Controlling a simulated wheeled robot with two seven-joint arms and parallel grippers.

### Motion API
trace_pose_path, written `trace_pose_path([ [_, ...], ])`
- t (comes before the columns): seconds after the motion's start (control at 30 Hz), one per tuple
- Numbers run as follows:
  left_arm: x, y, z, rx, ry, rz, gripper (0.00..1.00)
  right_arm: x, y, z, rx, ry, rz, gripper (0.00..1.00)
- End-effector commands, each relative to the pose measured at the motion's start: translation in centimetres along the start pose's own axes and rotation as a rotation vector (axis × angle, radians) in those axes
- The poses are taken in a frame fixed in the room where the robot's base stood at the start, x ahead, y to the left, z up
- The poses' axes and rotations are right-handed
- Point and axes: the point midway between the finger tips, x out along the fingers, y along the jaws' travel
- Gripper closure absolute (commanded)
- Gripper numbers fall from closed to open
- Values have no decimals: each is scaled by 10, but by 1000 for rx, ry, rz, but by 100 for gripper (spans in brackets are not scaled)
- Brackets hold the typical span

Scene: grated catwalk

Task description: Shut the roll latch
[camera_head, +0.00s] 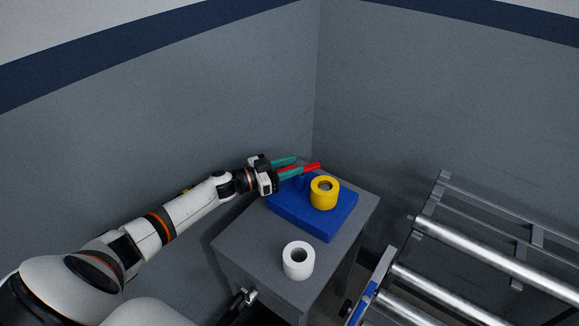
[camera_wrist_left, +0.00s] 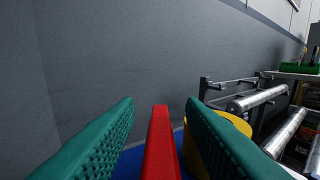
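The roll latch stands on the grey table: a blue base (camera_head: 318,224) with a red lever (camera_head: 313,167) at its far left side and a yellow roll (camera_head: 324,198) on it. My left gripper (camera_head: 297,166), with green fingers, is at the red lever. In the left wrist view, the red lever (camera_wrist_left: 161,148) lies between the two fingers, with a gap on each side, so the gripper is open around it. The yellow roll (camera_wrist_left: 236,122) is partly hidden behind the right finger there. The lever's joint to the base is hidden.
A white roll (camera_head: 298,262) stands near the front of the grey table (camera_head: 254,247). A roller conveyor (camera_head: 480,248) with metal rollers is to the right. Grey walls (camera_head: 420,95) meet in a corner behind the table.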

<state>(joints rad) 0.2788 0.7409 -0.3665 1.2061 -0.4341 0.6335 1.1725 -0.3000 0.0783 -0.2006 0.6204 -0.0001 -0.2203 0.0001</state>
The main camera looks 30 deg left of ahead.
Motion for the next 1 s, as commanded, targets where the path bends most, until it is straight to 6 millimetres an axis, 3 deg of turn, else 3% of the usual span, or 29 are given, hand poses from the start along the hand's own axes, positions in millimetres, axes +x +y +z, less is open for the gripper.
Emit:
trace_pose_path([
  [0.5,0,0,84,1,0,0,64,-82,-3,7,0,0,-2,64],
  [0.67,0,0,93,1,0,0,64,-91,-4,8,-1,1,-3,64],
  [0.93,0,0,92,1,0,0,64,-89,-4,8,0,1,-3,64],
  [1.0,0,0,91,3,0,0,73,-89,-4,8,0,1,-3,64],
])
